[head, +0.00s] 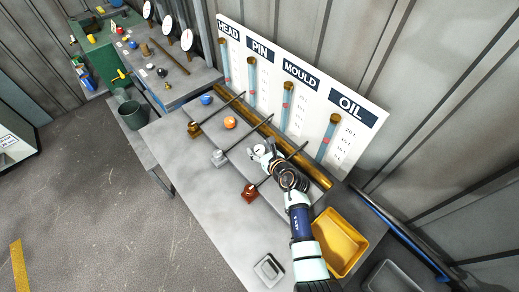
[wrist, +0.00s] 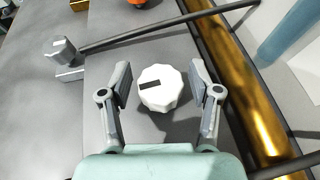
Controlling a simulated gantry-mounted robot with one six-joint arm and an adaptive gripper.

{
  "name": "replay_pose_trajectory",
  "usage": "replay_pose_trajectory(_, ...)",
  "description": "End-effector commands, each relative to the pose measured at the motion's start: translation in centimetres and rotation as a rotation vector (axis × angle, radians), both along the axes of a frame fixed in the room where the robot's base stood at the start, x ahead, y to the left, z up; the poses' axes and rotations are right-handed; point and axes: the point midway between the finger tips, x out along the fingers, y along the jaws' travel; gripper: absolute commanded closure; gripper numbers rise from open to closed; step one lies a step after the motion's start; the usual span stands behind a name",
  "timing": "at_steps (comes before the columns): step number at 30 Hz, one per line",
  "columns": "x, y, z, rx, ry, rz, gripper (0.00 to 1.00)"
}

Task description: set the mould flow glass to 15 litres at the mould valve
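The mould flow glass (head: 286,108) is an upright blue tube with a brown cap under the MOULD sign (head: 300,76) on the white board. A small red mark shows partway up it; the scale beside it is too small to read. A white scalloped knob (wrist: 161,88) with a dark bar on top, in line with the MOULD glass, sits on the grey bench. My gripper (wrist: 161,80) is open, with one finger on each side of the knob. In the head view my gripper (head: 262,151) largely covers the knob.
Blue (head: 206,99) and orange (head: 230,122) knobs stand farther left. Thin dark rods cross the bench to metal blocks, including a red-brown one (head: 249,192). A brass pipe (head: 300,166) runs below the board. A yellow tray (head: 341,243) lies near my arm.

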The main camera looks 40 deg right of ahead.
Motion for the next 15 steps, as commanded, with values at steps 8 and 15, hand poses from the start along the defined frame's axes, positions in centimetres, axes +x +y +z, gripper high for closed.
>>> replay_pose_trajectory(8, -0.02, 0.00, 0.01, 0.000, 0.000, 0.000, 0.89)
replay_pose_trajectory(15, 0.08, 0.04, 0.73, 0.006, 0.005, -0.055, 0.91)
